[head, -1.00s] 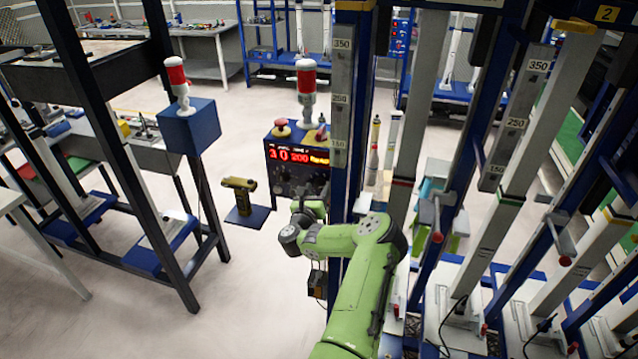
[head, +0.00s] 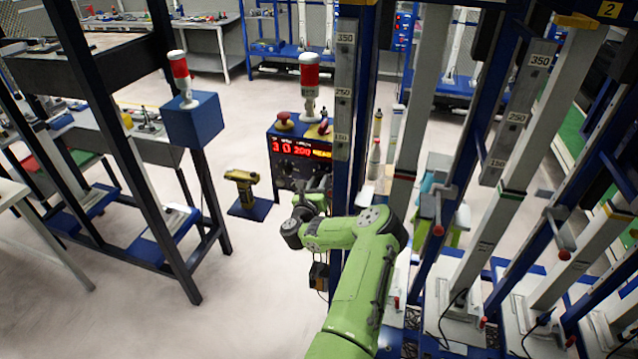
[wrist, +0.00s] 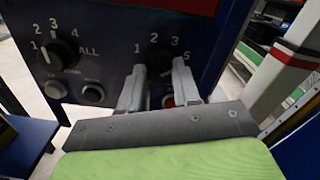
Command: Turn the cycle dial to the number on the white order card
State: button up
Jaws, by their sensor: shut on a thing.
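The blue control box (head: 283,134) stands behind my arm in the head view, with a lit red display (head: 300,148). In the wrist view its panel has a left dial (wrist: 62,50) marked 1 to 4 and ALL, and a middle dial (wrist: 157,62) with 2, 3 and S showing around it. My gripper (wrist: 159,68) is shut on the middle dial, one finger on each side. The fingers hide part of that dial, its lower marks and any name under it. In the head view my arm hides the gripper's tips. I cannot make out the white order card.
A blue rack post (head: 352,120) rises close beside my arm, with more posts to the right. A dark frame with a blue box (head: 192,120) and a red-topped lamp stands at the left. A yellow drill (head: 241,184) sits nearby. The floor at front left is clear.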

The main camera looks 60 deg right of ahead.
jog(key=n+p, duration=0.3)
jog(key=n, duration=0.2)
jog(key=shift+w+r, duration=0.1)
jog(key=n+p, duration=0.3)
jog(key=n, duration=0.3)
jog(key=shift+p, duration=0.35)
jog(key=n, duration=0.2)
jog(key=n+p, duration=0.1)
jog(key=n, duration=0.1)
jog(key=n+p, duration=0.1)
jog(key=n, duration=0.1)
jog(key=shift+a+f+n, duration=0.1)
jog(key=shift+f+n, duration=0.15)
jog(key=shift+n, duration=0.15)
jog(key=n+p, duration=0.2)
jog(key=n, duration=0.3)
jog(key=shift+f, duration=0.15)
jog(key=shift+f+n, duration=0.1)
jog(key=shift+n, duration=0.2)
jog(key=o, duration=0.9)
jog(key=shift+c, duration=0.2)
jog(key=shift+o, duration=1)
